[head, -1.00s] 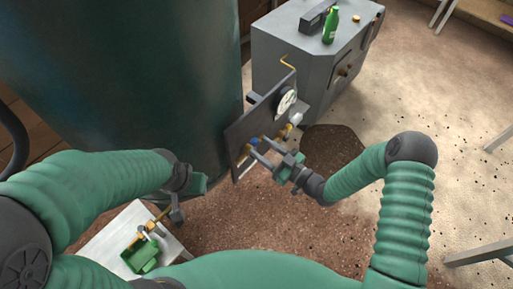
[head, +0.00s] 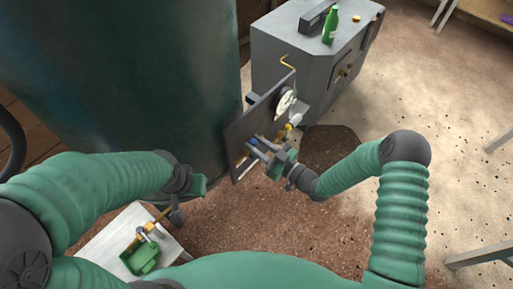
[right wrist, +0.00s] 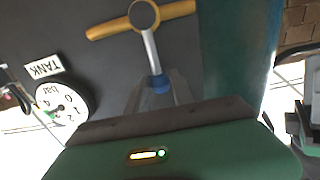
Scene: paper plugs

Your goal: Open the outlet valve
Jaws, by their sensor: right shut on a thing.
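A dark panel (head: 240,128) stands beside the big green tank. In the right wrist view, a valve (right wrist: 144,16) on the panel has a brass body and a silver lever with a blue grip (right wrist: 160,84). My right gripper (head: 256,146) is at the panel, shut on the lever's blue grip, which shows between its fingers. The fingers partly hide the grip in the head view.
A pressure gauge (right wrist: 61,106) marked in bar sits under a TANK label. A grey cabinet (head: 300,62) with a green bottle (head: 330,26) stands behind the panel. A green item with brass fittings (head: 142,258) lies on the white table (head: 103,248).

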